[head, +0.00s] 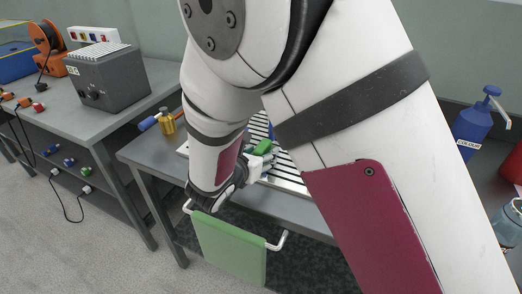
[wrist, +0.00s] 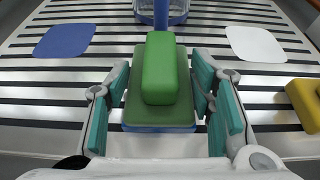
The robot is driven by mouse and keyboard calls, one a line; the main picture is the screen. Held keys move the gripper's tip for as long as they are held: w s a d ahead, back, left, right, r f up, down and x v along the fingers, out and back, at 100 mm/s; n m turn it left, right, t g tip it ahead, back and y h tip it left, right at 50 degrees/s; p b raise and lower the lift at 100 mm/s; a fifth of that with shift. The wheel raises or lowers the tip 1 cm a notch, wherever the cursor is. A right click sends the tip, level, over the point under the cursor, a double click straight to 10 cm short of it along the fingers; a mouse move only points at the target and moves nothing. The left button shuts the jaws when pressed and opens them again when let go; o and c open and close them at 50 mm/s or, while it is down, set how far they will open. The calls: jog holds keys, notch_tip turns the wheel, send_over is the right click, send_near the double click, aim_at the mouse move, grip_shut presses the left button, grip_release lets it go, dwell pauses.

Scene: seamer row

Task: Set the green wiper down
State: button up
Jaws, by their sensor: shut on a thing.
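The green wiper (wrist: 163,75) is a bright green block on a darker green base with a blue underside. My gripper (wrist: 162,100) is shut on it, with teal finger pads at both sides in the wrist view. The wiper is over a pale surface with black slots (wrist: 60,105); I cannot tell whether its underside touches it. In the head view the wiper (head: 263,147) shows small beside my gripper (head: 255,163), and my arm hides much of the slotted surface (head: 290,178).
A blue patch (wrist: 64,41) and a white patch (wrist: 255,43) lie on the slotted surface. A blue object (wrist: 160,12) stands beyond the wiper, and a yellow block (wrist: 305,104) is at right. A green panel (head: 230,248) is by a white rail at the table's front.

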jog(key=shift+f, duration=0.2)
jog(key=o, duration=1.1)
jog(key=shift+r, duration=0.1)
jog(key=shift+o, duration=0.2)
